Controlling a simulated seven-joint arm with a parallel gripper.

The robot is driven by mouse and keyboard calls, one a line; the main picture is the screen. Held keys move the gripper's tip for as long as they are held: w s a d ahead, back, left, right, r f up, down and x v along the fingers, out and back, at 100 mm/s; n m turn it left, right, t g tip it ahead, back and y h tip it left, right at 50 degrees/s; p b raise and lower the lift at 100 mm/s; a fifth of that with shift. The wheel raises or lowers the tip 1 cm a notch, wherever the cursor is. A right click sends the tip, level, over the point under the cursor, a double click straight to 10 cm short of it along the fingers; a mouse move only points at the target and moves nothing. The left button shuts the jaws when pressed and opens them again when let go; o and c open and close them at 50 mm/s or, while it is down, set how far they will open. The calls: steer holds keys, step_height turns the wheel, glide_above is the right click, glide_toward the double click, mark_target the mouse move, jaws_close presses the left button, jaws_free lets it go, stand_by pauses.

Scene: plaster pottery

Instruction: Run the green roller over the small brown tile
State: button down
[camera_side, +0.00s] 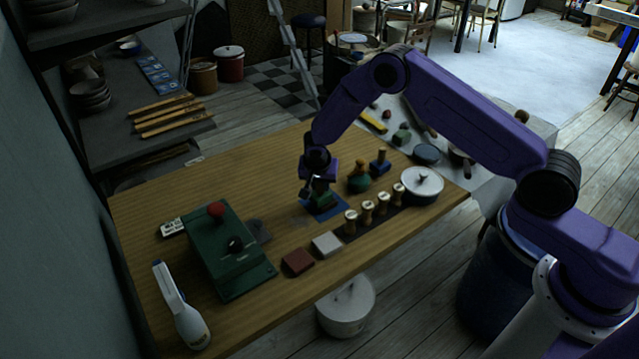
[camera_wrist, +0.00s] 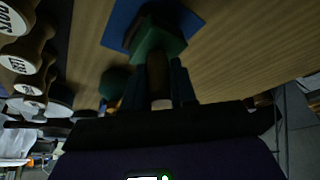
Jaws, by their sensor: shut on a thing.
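My gripper (camera_side: 319,186) points down over a small blue mat (camera_side: 335,210) on the wooden table. It is shut on the brown handle of the green roller (camera_side: 320,200). In the wrist view the green roller (camera_wrist: 158,40) has a blocky green head at the end of the handle, over the blue mat (camera_wrist: 118,22). A dark edge shows beside the head there, too dim to tell whether it is a tile. A reddish-brown tile (camera_side: 298,262) lies apart, near the table's front edge.
A pale block (camera_side: 327,244) lies beside the reddish-brown tile. A row of labelled stamps (camera_side: 367,212) and a lidded pot (camera_side: 422,184) stand to the right. A green press (camera_side: 228,255) and a spray bottle (camera_side: 181,310) are at the left. The table's back left is clear.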

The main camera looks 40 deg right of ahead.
steer(key=shift+d, duration=1.4)
steer(key=shift+r, duration=0.1)
stand_by(0.4)
step_height(320, 180, up, 7)
stand_by(0.9)
stand_by(0.5)
